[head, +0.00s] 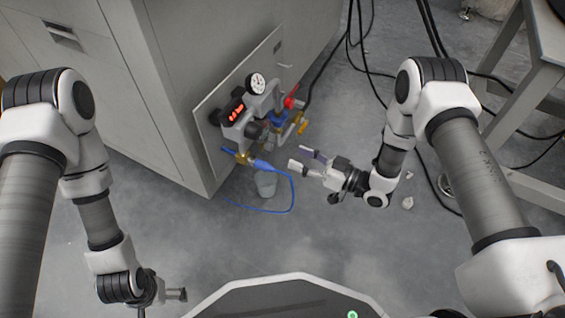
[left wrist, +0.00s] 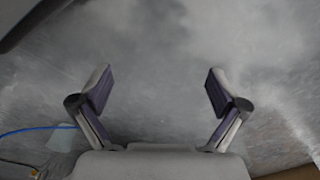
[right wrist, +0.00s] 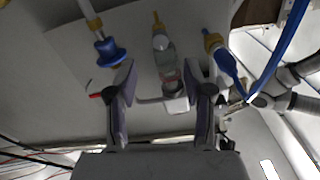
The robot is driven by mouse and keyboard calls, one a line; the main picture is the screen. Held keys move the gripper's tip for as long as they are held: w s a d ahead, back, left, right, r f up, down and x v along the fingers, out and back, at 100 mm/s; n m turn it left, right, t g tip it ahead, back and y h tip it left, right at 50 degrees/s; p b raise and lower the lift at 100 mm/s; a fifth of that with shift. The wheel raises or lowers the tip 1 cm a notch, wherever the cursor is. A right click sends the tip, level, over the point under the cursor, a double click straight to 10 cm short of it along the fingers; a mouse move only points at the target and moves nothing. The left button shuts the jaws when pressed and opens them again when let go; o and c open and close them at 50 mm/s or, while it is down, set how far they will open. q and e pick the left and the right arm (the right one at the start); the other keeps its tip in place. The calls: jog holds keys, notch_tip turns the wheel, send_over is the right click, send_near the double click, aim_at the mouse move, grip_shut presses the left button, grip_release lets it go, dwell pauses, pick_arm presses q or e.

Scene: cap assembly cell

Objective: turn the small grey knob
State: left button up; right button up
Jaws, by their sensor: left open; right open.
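A pipe assembly is fixed to a panel on the cabinet's side. A small dark grey round part (head: 254,130), which looks like the knob, sits low on the assembly below the red display; I cannot make out its details. My right gripper (head: 302,158) is open and empty, to the right of the assembly and apart from it. In the right wrist view its spread fingers (right wrist: 160,88) face the pipework, and I cannot pick out the knob there. My left gripper (head: 178,295) is low at the left, away from the assembly. In the left wrist view it is open over bare floor (left wrist: 160,92).
The assembly carries a white dial gauge (head: 256,83), a red display (head: 236,111), a red handle (head: 291,102) and a blue hose (head: 291,190). A grey bucket (head: 266,184) stands below. Black cables and a grey table (head: 530,85) are at the right. Floor between my arms is mostly clear.

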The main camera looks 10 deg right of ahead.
aim_at(272, 148)
pick_arm(q)
jog(key=shift+t, duration=0.3)
jog(key=f+b, duration=0.2)
jog(key=w+f+b, duration=0.1)
jog(key=f+b, duration=0.1)
jog(key=f, duration=0.1)
jog(key=shift+w, duration=0.2)
pick_arm(e)
jog(key=x, duration=0.7)
jog(key=shift+a+f, duration=0.15)
jog(key=shift+f, duration=0.15)
jog(key=shift+w+a+r, duration=0.1)
jog(key=shift+w+a, duration=0.05)
pick_arm(q)
jog(key=shift+w+r, duration=0.1)
pick_arm(e)
jog(key=shift+r, duration=0.1)
